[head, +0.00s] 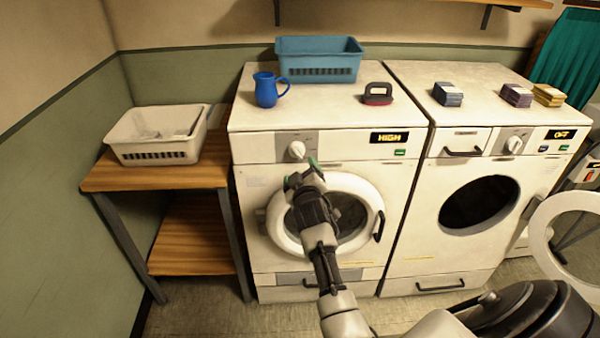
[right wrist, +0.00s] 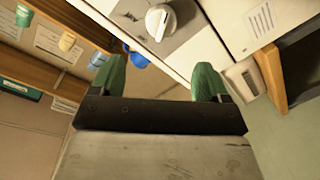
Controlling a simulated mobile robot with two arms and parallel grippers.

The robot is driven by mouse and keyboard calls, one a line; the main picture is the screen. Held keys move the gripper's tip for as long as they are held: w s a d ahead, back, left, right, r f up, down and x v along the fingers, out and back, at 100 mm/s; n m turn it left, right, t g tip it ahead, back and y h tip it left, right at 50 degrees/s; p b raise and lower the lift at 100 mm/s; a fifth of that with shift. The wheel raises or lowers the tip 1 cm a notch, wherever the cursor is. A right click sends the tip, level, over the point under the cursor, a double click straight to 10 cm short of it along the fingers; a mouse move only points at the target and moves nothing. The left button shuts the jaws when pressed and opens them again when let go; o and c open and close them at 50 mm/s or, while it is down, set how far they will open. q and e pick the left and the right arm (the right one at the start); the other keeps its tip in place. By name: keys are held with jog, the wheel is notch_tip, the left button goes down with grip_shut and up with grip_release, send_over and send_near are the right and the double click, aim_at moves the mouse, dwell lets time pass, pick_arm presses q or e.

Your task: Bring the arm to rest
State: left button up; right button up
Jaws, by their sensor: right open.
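My right gripper (head: 299,172) is in front of the left washing machine (head: 255,175), just below its white dial (head: 297,149). In the right wrist view its two green fingertips (right wrist: 160,80) stand apart with nothing between them. The dial (right wrist: 160,21) shows beyond the fingertips, apart from them. The left machine's display reads HIGH (head: 389,137), and its round door (head: 371,190) is shut. My left gripper is not in view.
A blue mug (head: 266,91), a teal basket (head: 318,68) and a dark iron-shaped object (head: 377,95) stand on the left machine. Folded stacks lie on the right machine (head: 420,215), whose display reads OFF; its door (head: 543,228) is open. A white basket (head: 158,153) sits on a wooden table (head: 100,183).

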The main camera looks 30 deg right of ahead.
jog(key=s+a+f+g+y, duration=0.2)
jog(key=s+a+f, duration=0.25)
jog(key=f, duration=0.65)
jog(key=s+a+f+n+g+y, duration=0.1)
jog(key=s+a+f+g+y, duration=0.15)
jog(key=s+f, duration=0.65)
jog(key=s+a+f+g+y, duration=0.2)
jog(key=a+f, duration=0.3)
jog(key=f, duration=0.9)
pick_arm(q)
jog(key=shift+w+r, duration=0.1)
pick_arm(e)
jog(key=s+a+f+g, duration=0.1)
jog(key=s+f, duration=0.5)
jog(key=s, duration=0.6)
jog(key=s+a+f+m+g+y, duration=0.1)
jog(key=s+f+g, duration=0.3)
jog(key=s, duration=0.9)
jog(key=s+a+f+g, duration=0.1)
jog(key=s+f+g, duration=0.2)
jog(key=s+f, duration=0.5)
jog(key=s, duration=0.5)
jog(key=shift+s+a, duration=0.25)
jog(key=shift+y, duration=0.25)
